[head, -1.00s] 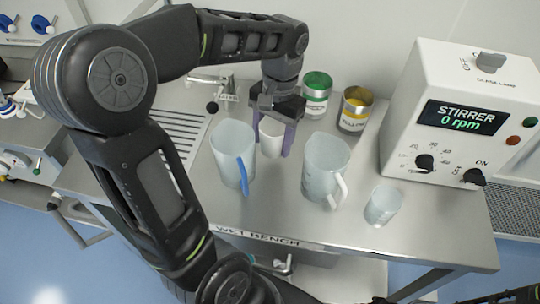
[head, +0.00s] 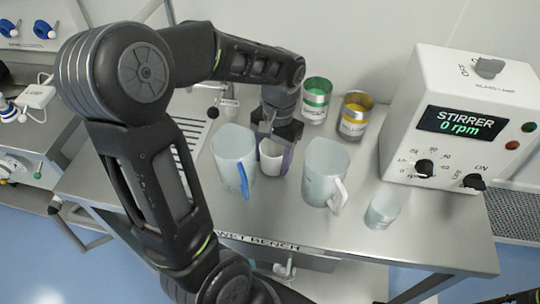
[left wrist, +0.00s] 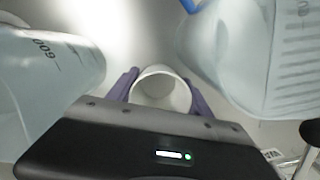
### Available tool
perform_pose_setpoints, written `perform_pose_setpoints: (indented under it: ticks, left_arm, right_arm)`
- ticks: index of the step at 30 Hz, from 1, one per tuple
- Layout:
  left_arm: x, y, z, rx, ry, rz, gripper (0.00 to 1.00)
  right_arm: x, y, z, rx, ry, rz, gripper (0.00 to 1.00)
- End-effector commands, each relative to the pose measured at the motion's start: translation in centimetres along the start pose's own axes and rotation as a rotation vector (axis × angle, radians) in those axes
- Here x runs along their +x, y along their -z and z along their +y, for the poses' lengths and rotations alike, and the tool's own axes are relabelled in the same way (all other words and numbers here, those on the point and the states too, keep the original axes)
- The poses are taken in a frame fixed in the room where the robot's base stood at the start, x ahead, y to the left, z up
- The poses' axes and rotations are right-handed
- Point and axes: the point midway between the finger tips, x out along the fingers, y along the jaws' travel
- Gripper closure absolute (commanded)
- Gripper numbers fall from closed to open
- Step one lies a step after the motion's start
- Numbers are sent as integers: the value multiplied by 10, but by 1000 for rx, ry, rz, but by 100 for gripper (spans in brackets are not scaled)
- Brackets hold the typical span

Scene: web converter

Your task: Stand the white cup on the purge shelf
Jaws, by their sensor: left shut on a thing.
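The white cup (head: 270,159) is upright on or just above the steel bench, between two large pitchers in the head view. My left gripper (head: 273,157) is shut on it, with a purple finger on either side. The left wrist view shows the cup's open rim (left wrist: 161,88) between the purple fingers (left wrist: 160,92), and the cup looks empty. I cannot tell whether the cup's base touches the bench. My right gripper is in neither view. I cannot make out a purge shelf.
A blue-handled pitcher (head: 232,150) stands close left of the cup, and a white-handled pitcher (head: 326,165) close right. A small beaker (head: 382,211), a green tin (head: 316,96), a yellow tin (head: 355,112) and the stirrer unit (head: 455,120) share the wet bench (head: 440,235).

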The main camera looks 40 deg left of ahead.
Motion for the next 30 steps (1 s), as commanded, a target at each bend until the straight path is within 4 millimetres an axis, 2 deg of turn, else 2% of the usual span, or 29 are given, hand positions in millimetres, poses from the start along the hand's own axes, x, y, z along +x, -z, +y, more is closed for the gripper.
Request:
perform_pose_setpoints:
  ticks: [6,7,14,23,30]
  left_arm:
    - [5,1,0,0,0,0,80]
    - [4,1,0,0,0,0,40]
    - [4,1,0,0,0,0,21]
    - [2,0,0,0,0,0,19]
    - [-18,1,0,1,0,4,19]
  right_arm:
    - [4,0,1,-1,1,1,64]
    - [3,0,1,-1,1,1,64]
    - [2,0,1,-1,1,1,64]
    - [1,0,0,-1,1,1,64]
    - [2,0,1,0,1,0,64]
